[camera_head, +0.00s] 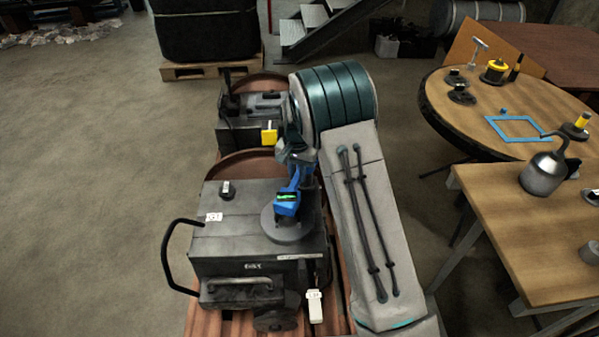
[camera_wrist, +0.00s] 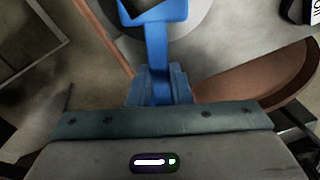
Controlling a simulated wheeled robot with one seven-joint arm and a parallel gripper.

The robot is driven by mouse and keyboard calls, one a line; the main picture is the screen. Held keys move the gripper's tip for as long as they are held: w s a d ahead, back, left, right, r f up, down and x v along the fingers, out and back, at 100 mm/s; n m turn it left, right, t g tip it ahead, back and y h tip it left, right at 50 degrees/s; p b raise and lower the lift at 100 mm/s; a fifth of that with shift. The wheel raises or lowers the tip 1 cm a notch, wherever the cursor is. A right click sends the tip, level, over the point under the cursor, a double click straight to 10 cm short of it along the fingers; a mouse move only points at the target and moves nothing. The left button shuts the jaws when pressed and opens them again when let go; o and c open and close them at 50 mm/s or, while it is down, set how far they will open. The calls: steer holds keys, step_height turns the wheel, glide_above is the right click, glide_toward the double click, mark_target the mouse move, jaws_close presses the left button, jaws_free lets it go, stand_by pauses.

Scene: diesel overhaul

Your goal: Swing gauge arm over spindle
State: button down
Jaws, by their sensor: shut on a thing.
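The blue gauge arm (camera_head: 291,191) carries a small green display at its near end. That end shows over a round grey disc (camera_head: 285,231) on the right side of a dark machine's top, and I cannot tell whether they touch. I cannot make out for certain which part is the spindle. My gripper (camera_head: 297,165) is at the far end of the gauge arm. In the wrist view my gripper (camera_wrist: 158,84) is shut on the blue gauge arm (camera_wrist: 157,45), with a grey round surface beyond it. The fingers partly hide the gripped part.
The dark machine (camera_head: 220,245) has a black handle (camera_head: 168,258) on its left. A second machine (camera_head: 252,108) with a yellow block (camera_head: 268,133) stands behind. A round wooden table (camera_head: 450,112) and a square one (camera_head: 510,215) stand right. Floor at left is clear.

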mark_target(296, 176)
steer(key=shift+w+a+r, duration=0.1)
steer(key=shift+a, duration=0.05)
steer(key=c, duration=1.3)
jaws_free()
step_height(296, 176, up, 14)
steer(key=shift+f+p, duration=0.1)
steer(key=shift+p, duration=0.25)
